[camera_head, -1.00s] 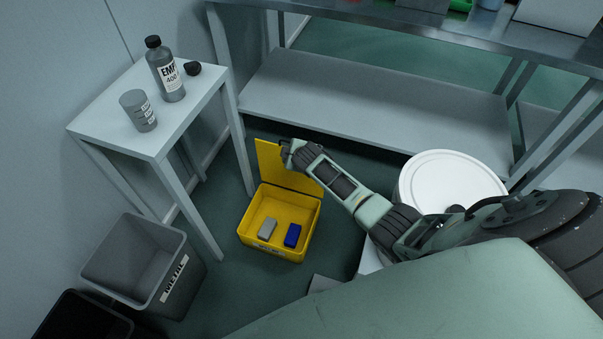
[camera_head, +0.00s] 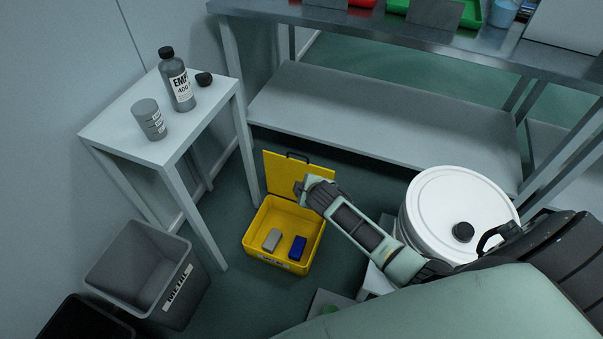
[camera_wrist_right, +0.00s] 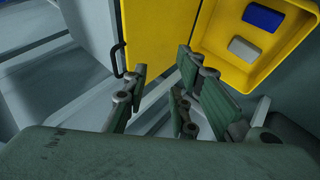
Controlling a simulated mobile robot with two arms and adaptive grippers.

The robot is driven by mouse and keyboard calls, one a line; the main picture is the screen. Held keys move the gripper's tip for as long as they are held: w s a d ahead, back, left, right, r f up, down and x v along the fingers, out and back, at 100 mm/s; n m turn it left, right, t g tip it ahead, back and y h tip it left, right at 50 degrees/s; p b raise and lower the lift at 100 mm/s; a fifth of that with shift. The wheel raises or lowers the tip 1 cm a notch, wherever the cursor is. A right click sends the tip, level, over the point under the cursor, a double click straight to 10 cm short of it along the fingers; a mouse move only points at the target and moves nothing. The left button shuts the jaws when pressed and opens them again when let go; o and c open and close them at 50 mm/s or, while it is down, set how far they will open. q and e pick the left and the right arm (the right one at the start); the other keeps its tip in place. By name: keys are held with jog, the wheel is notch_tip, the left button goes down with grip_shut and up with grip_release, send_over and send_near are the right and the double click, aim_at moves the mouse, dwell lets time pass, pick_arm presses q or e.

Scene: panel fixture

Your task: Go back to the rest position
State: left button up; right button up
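My right arm reaches in from the right in the head view, and its gripper (camera_head: 301,188) is in front of the raised lid of the yellow box (camera_head: 250,243). In the right wrist view the green fingers of the right gripper (camera_wrist_right: 168,92) are spread apart with nothing between them. The yellow lid (camera_wrist_right: 149,30) and its dark handle show just beyond the fingers; I cannot tell whether they touch. My left gripper is in neither view.
The open box holds a grey block (camera_head: 271,240) and a blue block (camera_head: 298,248). A white-lidded drum (camera_head: 450,203) stands right of the forearm. A small table (camera_head: 115,124) with a bottle and a grey bin (camera_head: 135,280) are left. A metal bench (camera_head: 400,115) runs behind.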

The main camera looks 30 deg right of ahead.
jog(key=s+a+f+m+g+y, duration=0.1)
jog(key=s+a+f+m+g, duration=0.2)
jog(key=s, duration=0.7)
jog(key=s+a+f+m+g+y, duration=0.1)
jog(key=s+a+f+m, duration=0.2)
jog(key=s, duration=0.8)
jog(key=s+a+f+m+g+y, duration=0.1)
jog(key=s+a+f+m+g, duration=0.3)
jog(key=s, duration=0.6)
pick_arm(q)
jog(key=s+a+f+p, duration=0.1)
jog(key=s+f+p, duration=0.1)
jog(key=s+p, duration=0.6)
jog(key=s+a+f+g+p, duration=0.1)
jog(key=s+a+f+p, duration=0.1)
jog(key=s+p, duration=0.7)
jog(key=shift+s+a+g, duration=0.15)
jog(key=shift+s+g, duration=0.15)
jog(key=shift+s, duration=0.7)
pick_arm(e)
jog(key=s+d+f+n, duration=0.1)
jog(key=s, duration=0.8)
jog(key=s+d+f+n, duration=0.1)
jog(key=s+f, duration=0.1)
jog(key=s, duration=0.7)
jog(key=shift+s+d+n+t+h, duration=0.2)
jog(key=shift+d+n+t+h, duration=0.1)
jog(key=shift+n+t, duration=0.1)
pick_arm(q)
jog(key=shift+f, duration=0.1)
